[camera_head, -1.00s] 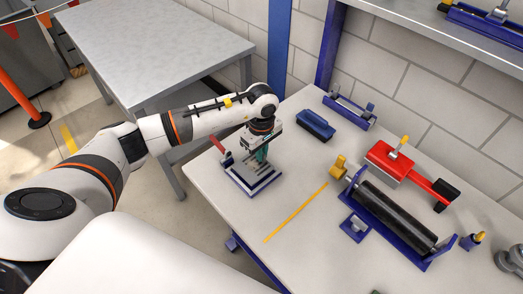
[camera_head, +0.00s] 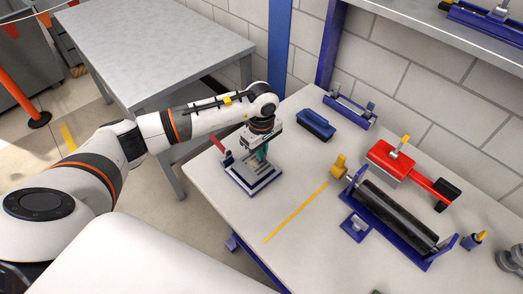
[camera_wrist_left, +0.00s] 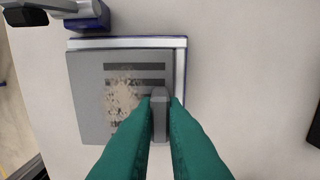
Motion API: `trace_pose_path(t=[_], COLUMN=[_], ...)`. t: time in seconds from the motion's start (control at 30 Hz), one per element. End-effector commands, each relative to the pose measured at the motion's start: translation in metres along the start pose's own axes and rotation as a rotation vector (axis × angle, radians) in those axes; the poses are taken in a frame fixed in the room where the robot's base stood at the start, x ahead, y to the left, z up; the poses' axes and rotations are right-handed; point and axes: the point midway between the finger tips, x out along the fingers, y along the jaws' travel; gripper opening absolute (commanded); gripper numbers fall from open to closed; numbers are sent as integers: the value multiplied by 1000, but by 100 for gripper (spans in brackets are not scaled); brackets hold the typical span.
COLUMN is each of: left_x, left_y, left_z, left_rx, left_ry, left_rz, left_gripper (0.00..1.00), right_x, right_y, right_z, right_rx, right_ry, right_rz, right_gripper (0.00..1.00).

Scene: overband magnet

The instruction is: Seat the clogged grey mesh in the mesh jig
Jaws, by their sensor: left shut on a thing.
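The clogged grey mesh (camera_wrist_left: 92,80) is a flat grey plate with slots and a crusty beige patch. It lies over the blue mesh jig (camera_head: 235,181), close along the pale rails at the jig's top and right sides in the left wrist view (camera_wrist_left: 181,60). I cannot tell whether it is fully down. My left gripper (camera_head: 262,158), with teal fingers, is shut on the mesh's upright grey tab; the fingers also show in the left wrist view (camera_wrist_left: 160,108) and hide part of the plate's near edge. My right gripper is not in view.
A red-handled part (camera_head: 218,146) stands at the jig's far left corner. A blue brush-like block (camera_head: 316,125), a yellow piece (camera_head: 339,167), a dark roller in a blue cradle (camera_head: 395,213) and a red tool (camera_head: 400,165) lie to the right. The bench front is mostly clear.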

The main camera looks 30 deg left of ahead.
Motion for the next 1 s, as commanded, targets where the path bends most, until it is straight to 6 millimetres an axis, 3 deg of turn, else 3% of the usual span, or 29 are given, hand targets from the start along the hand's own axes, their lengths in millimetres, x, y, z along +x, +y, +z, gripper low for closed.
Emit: trace_pose_path(t=[1.0], left_x=[0], left_y=[0], left_z=[0], left_rx=[0], left_ry=[0], left_rz=[-1], left_gripper=[0], right_x=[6], right_y=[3], right_z=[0], right_rx=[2], right_ry=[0], right_rz=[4], right_gripper=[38])
